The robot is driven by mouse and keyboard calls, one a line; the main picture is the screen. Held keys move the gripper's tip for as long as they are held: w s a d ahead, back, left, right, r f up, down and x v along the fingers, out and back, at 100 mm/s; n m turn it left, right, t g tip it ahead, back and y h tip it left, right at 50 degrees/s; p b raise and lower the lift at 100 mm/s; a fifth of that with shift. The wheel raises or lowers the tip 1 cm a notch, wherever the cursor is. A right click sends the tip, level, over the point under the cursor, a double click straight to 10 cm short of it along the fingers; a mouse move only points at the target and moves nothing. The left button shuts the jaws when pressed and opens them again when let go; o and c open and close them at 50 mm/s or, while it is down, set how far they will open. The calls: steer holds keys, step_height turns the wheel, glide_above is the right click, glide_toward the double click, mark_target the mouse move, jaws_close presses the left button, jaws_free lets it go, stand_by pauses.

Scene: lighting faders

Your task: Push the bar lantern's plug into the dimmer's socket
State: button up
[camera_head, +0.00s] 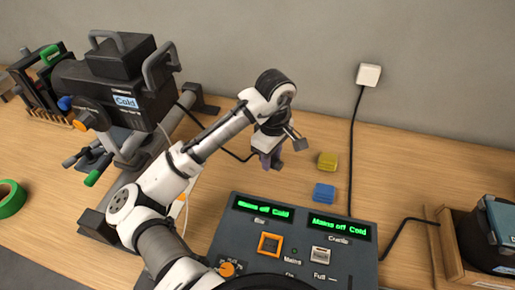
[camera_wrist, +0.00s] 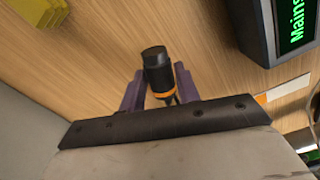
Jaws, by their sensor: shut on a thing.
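My gripper (camera_head: 268,158) is shut on the bar lantern's plug (camera_wrist: 155,68), a black cylinder with an orange band, held between purple fingers in the wrist view. In the head view the gripper hides most of it. The black bar lantern (camera_head: 70,90), labelled Cold, is at the left; its dark cable runs towards my gripper. The grey dimmer (camera_head: 215,245) is at the front, nearer the camera than the gripper. An orange-framed square (camera_head: 270,244), apparently a socket, is on its top under the left display. Both displays read Mains off Cold.
A yellow block (camera_head: 327,161) and a blue block (camera_head: 324,192) lie between gripper and dimmer, to the right. A wall outlet's (camera_head: 369,74) cable drops behind the dimmer. A second lantern (camera_head: 495,230) sits in a wooden cradle (camera_head: 447,245). Green tape (camera_head: 10,198) lies far left.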

steer(key=shift+f+b, duration=2.35)
steer(key=shift+b, duration=0.4)
steer(key=o, duration=1)
steer(key=shift+o, duration=0.2)
step_height(320, 180, up, 14)
steer(key=shift+f, duration=0.1)
steer(key=shift+s, duration=0.1)
